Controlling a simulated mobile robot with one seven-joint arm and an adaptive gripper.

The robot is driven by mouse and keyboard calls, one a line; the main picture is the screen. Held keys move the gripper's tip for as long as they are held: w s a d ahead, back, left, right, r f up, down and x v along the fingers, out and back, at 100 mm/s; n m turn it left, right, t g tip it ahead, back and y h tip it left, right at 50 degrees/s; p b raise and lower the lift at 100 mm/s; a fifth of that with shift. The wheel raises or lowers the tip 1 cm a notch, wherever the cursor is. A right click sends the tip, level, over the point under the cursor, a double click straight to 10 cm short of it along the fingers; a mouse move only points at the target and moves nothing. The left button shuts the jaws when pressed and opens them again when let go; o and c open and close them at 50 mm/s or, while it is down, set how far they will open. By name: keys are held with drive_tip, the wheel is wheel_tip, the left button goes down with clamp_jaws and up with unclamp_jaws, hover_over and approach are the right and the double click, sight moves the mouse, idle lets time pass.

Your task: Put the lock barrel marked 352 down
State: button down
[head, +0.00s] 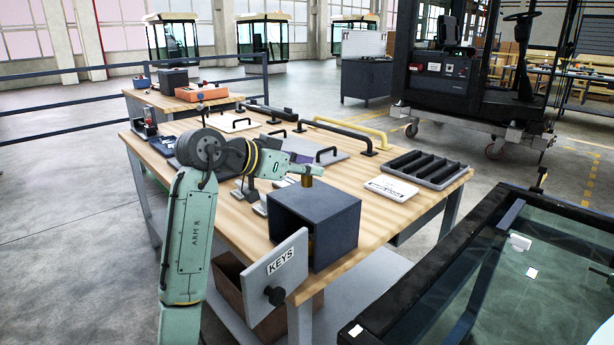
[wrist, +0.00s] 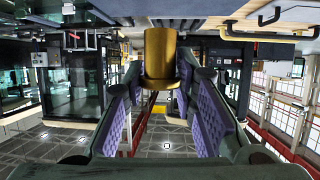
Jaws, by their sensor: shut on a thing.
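A brass lock barrel (head: 307,181) is at the tip of my gripper (head: 310,171), over or just behind the top of the dark grey key box (head: 335,222) in the head view. I cannot tell whether it touches the box. In the wrist view the barrel (wrist: 160,60) is a plain brass cylinder between the purple-padded fingers of my gripper (wrist: 160,85), which are shut on it. No number is readable on it. The box's door (head: 275,265), labelled KEYS, hangs open toward the front, with a dark round knob.
The wooden bench (head: 415,210) carries a black slotted tray (head: 427,168), a white printed card (head: 391,188), and black and yellow grab handles (head: 350,130). A brown bin (head: 235,290) sits under the bench. A glass-panelled black frame (head: 500,280) stands at the right.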

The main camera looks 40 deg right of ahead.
sight(307, 182)
drive_tip(key=shift+w+d, duration=0.2)
drive_tip(key=shift+f, duration=0.25)
drive_tip(key=shift+f+p, duration=0.4)
drive_tip(key=shift+f, duration=1.15)
drive_tip(key=shift+f, duration=0.15)
drive_tip(key=c, duration=1.3)
unclamp_jaws()
